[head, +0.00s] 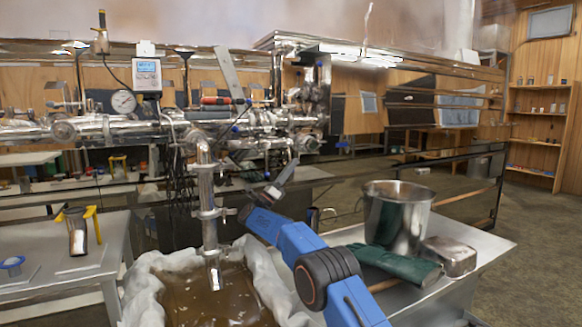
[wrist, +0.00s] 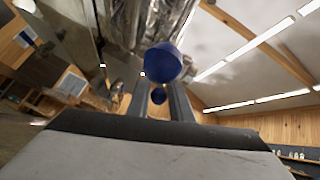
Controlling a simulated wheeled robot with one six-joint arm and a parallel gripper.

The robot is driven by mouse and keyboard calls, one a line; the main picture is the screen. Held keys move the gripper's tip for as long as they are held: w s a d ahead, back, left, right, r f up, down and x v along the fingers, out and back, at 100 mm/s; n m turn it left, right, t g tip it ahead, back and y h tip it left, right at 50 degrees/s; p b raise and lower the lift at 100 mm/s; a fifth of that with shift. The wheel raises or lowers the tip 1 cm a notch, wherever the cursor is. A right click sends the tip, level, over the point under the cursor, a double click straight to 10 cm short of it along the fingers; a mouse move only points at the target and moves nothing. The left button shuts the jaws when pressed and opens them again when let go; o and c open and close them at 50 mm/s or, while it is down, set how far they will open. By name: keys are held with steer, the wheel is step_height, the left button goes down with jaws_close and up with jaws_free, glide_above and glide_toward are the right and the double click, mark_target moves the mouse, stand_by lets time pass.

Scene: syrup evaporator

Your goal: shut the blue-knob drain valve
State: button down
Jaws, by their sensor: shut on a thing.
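My gripper (head: 284,172) reaches up from the lower right, in front of the steel pipework in the head view. In the wrist view its two fingers (wrist: 161,84) point up and away, shut on a round blue knob (wrist: 163,62) at their tips. The drain valve's body is not clear behind the knob. In the head view a vertical steel pipe (head: 207,195) hangs left of my gripper, its lower end over brown liquid.
A white-lined vessel (head: 262,266) of brown liquid lies below the pipe. A steel bucket (head: 396,214), green gloves (head: 397,264) and a metal box (head: 449,256) are on the right bench. A gauge (head: 123,102) sits on the pipes. Floor is open at far right.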

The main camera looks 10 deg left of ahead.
steer(key=shift+w+a+m+g+h, duration=0.15)
steer(key=shift+w+m+g+h, duration=0.05)
steer(key=shift+m+g+h, duration=0.45)
steer(key=c, duration=1.7)
jaws_free()
steer(key=shift+c, duration=0.2)
steer(key=shift+n+t+y, duration=0.25)
steer(key=shift+t+y, duration=0.1)
